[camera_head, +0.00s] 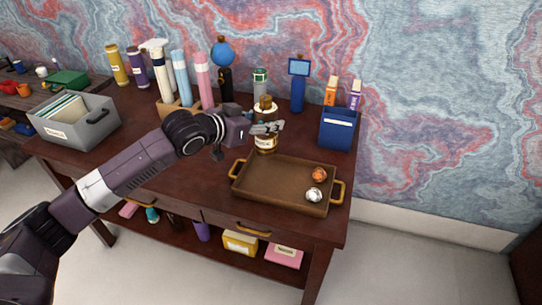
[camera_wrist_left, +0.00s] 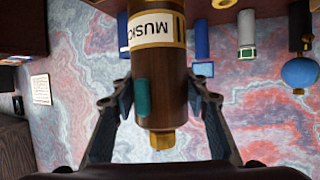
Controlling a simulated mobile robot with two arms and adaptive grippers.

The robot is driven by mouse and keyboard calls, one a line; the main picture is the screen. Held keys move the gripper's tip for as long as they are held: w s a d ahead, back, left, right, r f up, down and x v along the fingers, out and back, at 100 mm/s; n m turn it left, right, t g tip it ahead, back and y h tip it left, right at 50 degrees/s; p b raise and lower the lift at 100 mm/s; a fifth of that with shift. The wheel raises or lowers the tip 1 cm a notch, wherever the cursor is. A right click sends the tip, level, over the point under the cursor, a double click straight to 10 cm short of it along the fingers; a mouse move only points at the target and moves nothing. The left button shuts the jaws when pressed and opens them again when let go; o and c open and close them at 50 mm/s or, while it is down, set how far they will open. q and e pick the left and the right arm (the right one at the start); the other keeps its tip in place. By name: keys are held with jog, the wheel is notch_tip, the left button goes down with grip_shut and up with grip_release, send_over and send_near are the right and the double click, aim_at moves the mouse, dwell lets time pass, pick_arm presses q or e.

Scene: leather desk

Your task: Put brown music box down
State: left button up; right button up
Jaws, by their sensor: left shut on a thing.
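The brown music box (camera_head: 265,143) is an upright brown cylinder with a cream "MUSIC" label. It is behind the tray in the head view; I cannot tell whether its base touches the desk. In the left wrist view the music box (camera_wrist_left: 161,92) appears upside down, with a gold knob and a teal patch. My left gripper (camera_head: 268,127) is shut on it, with its fingers on both sides of the body in the wrist view (camera_wrist_left: 160,97). The gripper hides part of the box in the head view. My right gripper is not in view.
A brown tray (camera_head: 268,193) with gold handles holds an orange ball (camera_head: 319,174) and a silver ball (camera_head: 314,195). A blue bin (camera_head: 337,130) stands at right, a blue figure (camera_head: 298,92) behind, and a grey file box (camera_head: 76,128) at left. Bare desk (camera_head: 213,178) lies left of the tray.

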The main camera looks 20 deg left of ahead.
aim_at(267, 153)
pick_arm(q)
jog(key=f, duration=0.6)
jog(key=shift+d, duration=0.2)
jog(key=shift+f, duration=2.7)
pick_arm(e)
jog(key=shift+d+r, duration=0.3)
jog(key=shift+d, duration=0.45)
pick_arm(q)
jog(key=o, duration=1.4)
jog(key=shift+f, duration=0.2)
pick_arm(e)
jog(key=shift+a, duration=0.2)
pick_arm(q)
jog(key=shift+r, duration=0.1)
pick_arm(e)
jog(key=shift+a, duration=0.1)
